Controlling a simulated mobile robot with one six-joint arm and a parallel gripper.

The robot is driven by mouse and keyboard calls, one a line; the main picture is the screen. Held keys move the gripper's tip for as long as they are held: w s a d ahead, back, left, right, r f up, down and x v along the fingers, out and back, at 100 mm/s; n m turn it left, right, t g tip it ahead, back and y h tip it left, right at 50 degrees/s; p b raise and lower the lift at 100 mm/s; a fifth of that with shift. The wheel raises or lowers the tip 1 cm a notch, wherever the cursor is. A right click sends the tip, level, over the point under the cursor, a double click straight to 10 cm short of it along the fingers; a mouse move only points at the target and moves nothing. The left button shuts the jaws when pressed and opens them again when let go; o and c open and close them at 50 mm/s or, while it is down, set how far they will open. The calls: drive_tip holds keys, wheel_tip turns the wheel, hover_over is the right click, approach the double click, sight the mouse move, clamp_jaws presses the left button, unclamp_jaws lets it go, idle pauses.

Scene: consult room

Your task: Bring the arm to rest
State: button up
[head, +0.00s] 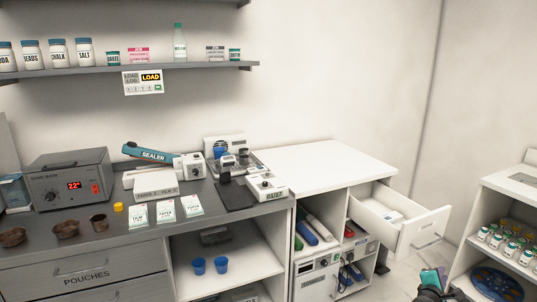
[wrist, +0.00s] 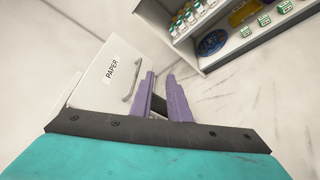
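My gripper (head: 441,273) is low at the bottom right of the head view, in front of and below the pulled-out white drawer (head: 425,238). In the wrist view my gripper (wrist: 160,76) shows two purple fingers with a gap between them. No held object shows in the gap; a dark part sits lower between the fingers. The drawer front, labelled PAPER (wrist: 111,68), is left of the fingers and apart from them in the wrist view. The drawer stands open, with a pale item (head: 394,216) inside.
A white shelf unit (head: 512,190) with several small jars and a blue round tray (head: 496,283) stands at the right. The white counter (head: 320,166) is bare. Marble floor lies below my gripper.

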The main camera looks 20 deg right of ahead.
drive_tip(key=w+a+f+n+t+y, duration=0.1)
drive_tip(key=w+a+f+y, duration=0.1)
drive_tip(key=w+a+f, duration=0.5)
drive_tip(key=w+a+f+n+t+y, duration=0.2)
drive_tip(key=w+a+f, duration=0.1)
drive_tip(key=w+a, duration=0.7)
drive_tip(key=w+a+f+m+g+y+p, duration=0.1)
drive_tip(key=a+f, duration=0.5)
drive_tip(key=a, duration=0.3)
drive_tip(key=w+a+f+m+y+p, duration=0.1)
drive_tip(key=a+f, duration=0.4)
drive_tip(key=a, duration=0.4)
drive_tip(key=s+a+f+m+g+y, duration=0.3)
drive_tip(key=s+a+f+m+g, duration=0.25)
drive_tip(key=s+a+f, duration=0.8)
drive_tip(key=s+a+f+m+g+y, duration=0.3)
drive_tip(key=s+a+m+g+y, duration=0.2)
drive_tip(key=s+a, duration=1.1)
drive_tip(key=s+m+g, duration=0.1)
drive_tip(key=s+g, duration=0.1)
drive_tip(key=g, duration=0.1)
drive_tip(key=shift+a+m, duration=0.25)
drive_tip(key=shift+m, duration=0.1)
